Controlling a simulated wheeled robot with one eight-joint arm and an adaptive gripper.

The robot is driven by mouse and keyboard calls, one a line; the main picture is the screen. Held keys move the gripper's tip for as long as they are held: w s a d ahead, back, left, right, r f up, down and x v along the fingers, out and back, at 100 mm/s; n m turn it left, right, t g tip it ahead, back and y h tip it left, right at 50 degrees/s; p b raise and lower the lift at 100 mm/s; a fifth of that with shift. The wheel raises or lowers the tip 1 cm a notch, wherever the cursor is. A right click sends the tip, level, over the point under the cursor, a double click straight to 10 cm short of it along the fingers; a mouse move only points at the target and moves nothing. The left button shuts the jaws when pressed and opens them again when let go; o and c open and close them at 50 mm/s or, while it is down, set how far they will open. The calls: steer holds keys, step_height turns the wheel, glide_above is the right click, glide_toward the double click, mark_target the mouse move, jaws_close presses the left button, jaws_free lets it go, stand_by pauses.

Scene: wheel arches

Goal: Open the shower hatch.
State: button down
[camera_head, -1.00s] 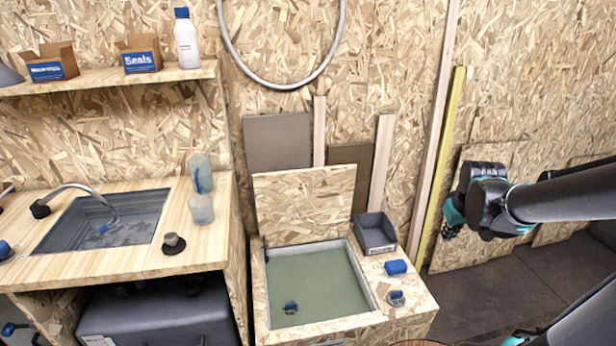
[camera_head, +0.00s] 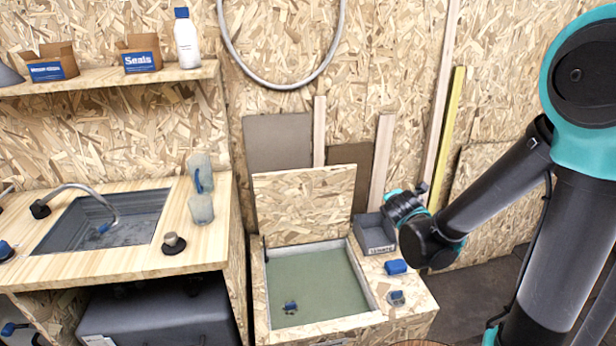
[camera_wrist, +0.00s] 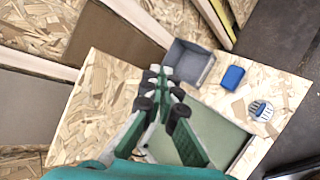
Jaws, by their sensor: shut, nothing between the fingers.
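The shower hatch is a chipboard lid (camera_head: 305,205) standing upright at the back of a chipboard box. It is raised off the opening, and the shower tray (camera_head: 315,285) with its green floor lies uncovered in front of it. In the wrist view the lid (camera_wrist: 100,110) is at left and the green tray floor (camera_wrist: 225,135) is at lower right. My gripper (camera_wrist: 163,75) is shut and empty between these and the grey bin. In the head view my gripper (camera_head: 402,204) is right of the lid, by the bin; its fingertips are hard to make out.
A grey open bin (camera_head: 374,234), a blue block (camera_head: 396,267) and a small clear container (camera_head: 396,298) sit on the box's right ledge. A sink counter (camera_head: 120,262) stands at left. Boards lean on the back wall. Floor is clear at right.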

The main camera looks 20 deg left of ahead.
steer(key=a+n+t+y, duration=0.1)
steer(key=a+n+y, duration=0.2)
steer(key=a+n, duration=0.7)
steer(key=n+y, duration=0.4)
steer(key=n, duration=0.3)
glide_toward(306, 172)
steer(key=x, duration=0.5)
steer(key=shift+f, duration=0.4)
steer(key=shift+w+a+m+h, duration=0.3)
steer(key=shift+w+a, duration=0.15)
steer(key=shift+w, duration=0.15)
steer(key=shift+r, duration=0.1)
steer(key=w+a, duration=0.4)
steer(key=w, duration=0.2)
steer(key=shift+w+r, duration=0.3)
steer(key=shift+r, duration=0.05)
steer(key=shift+s, duration=0.1)
